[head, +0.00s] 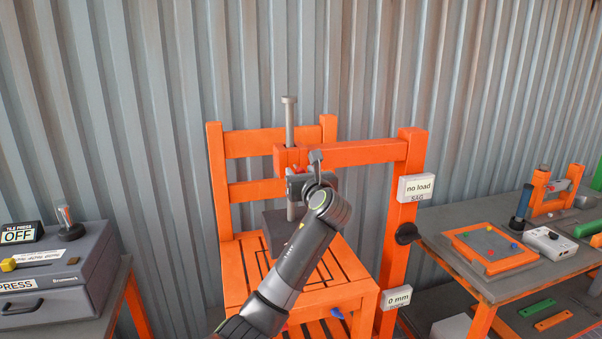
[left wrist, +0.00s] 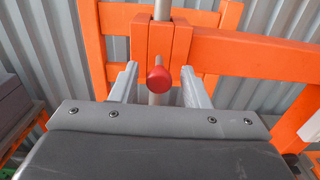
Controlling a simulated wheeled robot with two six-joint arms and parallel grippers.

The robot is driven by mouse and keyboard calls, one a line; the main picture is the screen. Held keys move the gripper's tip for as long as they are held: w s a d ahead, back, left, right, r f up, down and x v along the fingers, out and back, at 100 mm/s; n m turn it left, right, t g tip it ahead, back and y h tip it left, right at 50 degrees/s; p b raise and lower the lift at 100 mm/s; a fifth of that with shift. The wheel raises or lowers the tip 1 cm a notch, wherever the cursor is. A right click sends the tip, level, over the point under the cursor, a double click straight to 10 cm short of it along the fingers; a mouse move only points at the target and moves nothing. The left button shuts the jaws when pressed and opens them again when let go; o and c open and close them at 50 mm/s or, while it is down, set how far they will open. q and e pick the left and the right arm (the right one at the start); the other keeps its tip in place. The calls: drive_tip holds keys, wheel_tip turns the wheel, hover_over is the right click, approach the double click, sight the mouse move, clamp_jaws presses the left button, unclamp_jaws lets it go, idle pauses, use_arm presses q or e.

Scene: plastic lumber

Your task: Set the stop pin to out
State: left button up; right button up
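The stop pin shows as a round red knob (left wrist: 159,79) on the front of an orange block (left wrist: 160,45) in the left wrist view. In the head view only a little of the red knob (head: 297,169) shows beside my gripper. The block sits on an orange crossarm (head: 355,152), with a grey vertical rod (head: 290,120) passing through it. My left gripper (head: 304,172) is in front of the block. In the left wrist view its two fingers (left wrist: 159,88) are open, one on each side of the knob, with gaps between. My right gripper is not in view.
An orange slatted chair (head: 265,285) stands under the crossarm. Signs "no load" (head: 416,188) and "0 mm" (head: 397,297) are on the orange post. A press (head: 55,280) stands left; a table (head: 500,288) with a tray and tools stands right. Corrugated wall closes the back.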

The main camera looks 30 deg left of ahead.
use_arm(q)
drive_tip(key=b+v, duration=0.5)
drive_tip(key=v, duration=1.2)
drive_tip(key=shift+d, duration=0.25)
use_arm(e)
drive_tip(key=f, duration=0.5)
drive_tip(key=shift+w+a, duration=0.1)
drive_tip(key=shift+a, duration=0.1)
use_arm(q)
drive_tip(key=shift+s, duration=0.15)
